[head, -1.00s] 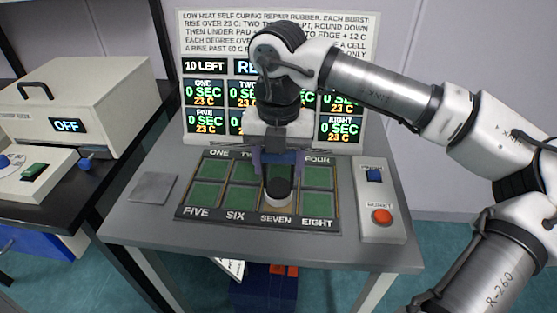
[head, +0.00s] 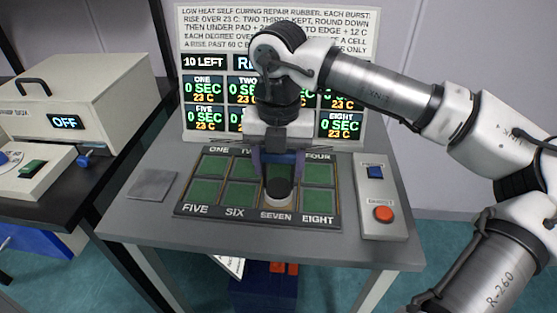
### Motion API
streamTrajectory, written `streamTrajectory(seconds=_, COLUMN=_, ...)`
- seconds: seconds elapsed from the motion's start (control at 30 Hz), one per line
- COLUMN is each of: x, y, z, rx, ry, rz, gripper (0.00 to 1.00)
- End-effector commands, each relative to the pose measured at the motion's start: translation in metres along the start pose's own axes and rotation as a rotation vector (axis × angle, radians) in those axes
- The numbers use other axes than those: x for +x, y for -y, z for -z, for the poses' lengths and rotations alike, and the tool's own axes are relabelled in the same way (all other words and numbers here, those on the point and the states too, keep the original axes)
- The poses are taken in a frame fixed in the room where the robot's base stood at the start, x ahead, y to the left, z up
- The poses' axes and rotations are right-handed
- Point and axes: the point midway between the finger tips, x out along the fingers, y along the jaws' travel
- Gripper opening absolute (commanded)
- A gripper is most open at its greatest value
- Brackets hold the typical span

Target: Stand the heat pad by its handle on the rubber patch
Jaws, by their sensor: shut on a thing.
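The heat pad (head: 278,194) has a dark upright handle on a pale round base. It stands over cell seven of the board (head: 187,213), and I cannot tell whether its base touches the surface. My gripper (head: 278,172) points straight down and is shut on the heat pad's handle. The pad hides most of cell seven, so the rubber patch beneath cannot be made out; a tan strip shows around the base. Other cells, such as five (head: 203,192) and eight (head: 318,202), show flat green squares. My gripper partly hides the upper row.
A grey square plate (head: 152,185) lies on the table (head: 150,222) left of the board. A control box with a blue switch (head: 375,172) and an orange button (head: 383,214) stands right. A display panel (head: 205,64) rises behind. A machine reading OFF (head: 65,122) is far left.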

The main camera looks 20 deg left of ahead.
Motion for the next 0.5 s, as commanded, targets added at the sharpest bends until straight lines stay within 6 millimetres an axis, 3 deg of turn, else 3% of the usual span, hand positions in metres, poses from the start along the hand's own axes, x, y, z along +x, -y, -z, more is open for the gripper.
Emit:
streamTrajectory(seconds=0.37, x=0.0036, y=-0.0001, z=-0.0002, rx=0.000, ry=0.002, rz=-0.001, gripper=0.00)
streamTrajectory(seconds=0.4, x=0.0029, y=-0.0001, z=-0.0002, rx=0.000, ry=0.002, rz=-0.001, gripper=0.63)
streamTrajectory(seconds=0.5, x=0.0030, y=-0.0001, z=-0.0002, rx=0.000, ry=0.001, rz=-0.001, gripper=0.76)
